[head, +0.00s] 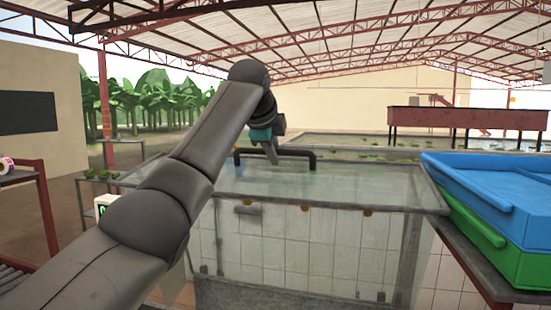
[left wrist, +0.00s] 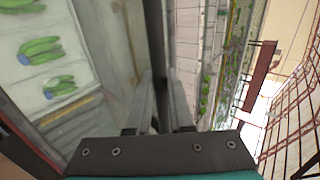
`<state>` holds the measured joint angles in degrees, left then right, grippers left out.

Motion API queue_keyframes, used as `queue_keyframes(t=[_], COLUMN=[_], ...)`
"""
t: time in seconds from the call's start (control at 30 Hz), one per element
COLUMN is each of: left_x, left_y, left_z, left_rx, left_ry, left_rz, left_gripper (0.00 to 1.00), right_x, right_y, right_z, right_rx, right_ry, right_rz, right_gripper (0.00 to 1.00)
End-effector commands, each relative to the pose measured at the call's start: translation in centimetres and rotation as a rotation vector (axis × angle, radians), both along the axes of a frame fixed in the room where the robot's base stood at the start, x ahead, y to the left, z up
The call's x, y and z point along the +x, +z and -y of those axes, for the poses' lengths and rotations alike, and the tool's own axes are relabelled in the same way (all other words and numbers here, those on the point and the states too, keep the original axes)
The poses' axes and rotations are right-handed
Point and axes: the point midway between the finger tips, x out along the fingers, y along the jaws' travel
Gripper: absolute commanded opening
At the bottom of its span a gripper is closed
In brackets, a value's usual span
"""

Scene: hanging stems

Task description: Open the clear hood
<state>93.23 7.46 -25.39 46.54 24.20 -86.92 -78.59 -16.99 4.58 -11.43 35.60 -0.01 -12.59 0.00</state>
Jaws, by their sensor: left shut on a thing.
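The clear hood (head: 330,185) is a see-through cover with a dark frame, in the middle of the head view; its top looks about level. A dark bar handle (head: 302,153) stands at its far side. My left gripper (head: 271,155) reaches over the hood to this handle. In the left wrist view the fingers of my left gripper (left wrist: 160,88) are on either side of the dark bar (left wrist: 155,35) and shut on it. Green banana bunches (left wrist: 42,50) show through the clear panel at the left. My right gripper is in neither view.
Blue and green crates (head: 490,190) are stacked close to the right of the hood. A white-tiled tank wall (head: 300,250) shows below it. A long water tank (head: 350,145) lies behind. A rack (head: 30,200) stands at the far left.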

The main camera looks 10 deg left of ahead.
Motion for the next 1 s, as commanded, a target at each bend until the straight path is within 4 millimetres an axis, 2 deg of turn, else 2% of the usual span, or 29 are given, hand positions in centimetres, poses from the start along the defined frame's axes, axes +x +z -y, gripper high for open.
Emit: queue_keyframes(t=[0.03,0.57,0.6,0.67,0.7,1.0], left_x=[-0.10,-0.30,-0.30,-0.29,-0.30,-0.46], left_y=[-0.44,-0.39,-0.39,-0.36,-0.34,-0.08], left_z=[0.04,0.03,0.03,0.03,0.03,0.01], left_rx=[-0.001,0.000,0.000,0.000,0.001,0.001], left_ry=[0.000,0.001,0.001,0.001,0.000,0.000], left_rz=[-0.016,-0.028,-0.028,-0.027,-0.027,-0.023], left_gripper=[0.00,0.00,0.23,0.30,0.32,0.32], right_x=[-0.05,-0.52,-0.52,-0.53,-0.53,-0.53], right_y=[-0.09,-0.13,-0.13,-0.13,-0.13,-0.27], right_z=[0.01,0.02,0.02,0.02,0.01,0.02], right_rx=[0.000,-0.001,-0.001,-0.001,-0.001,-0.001], right_ry=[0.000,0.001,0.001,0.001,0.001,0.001], right_rz=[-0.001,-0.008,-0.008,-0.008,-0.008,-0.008], right_gripper=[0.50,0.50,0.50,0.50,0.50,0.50])
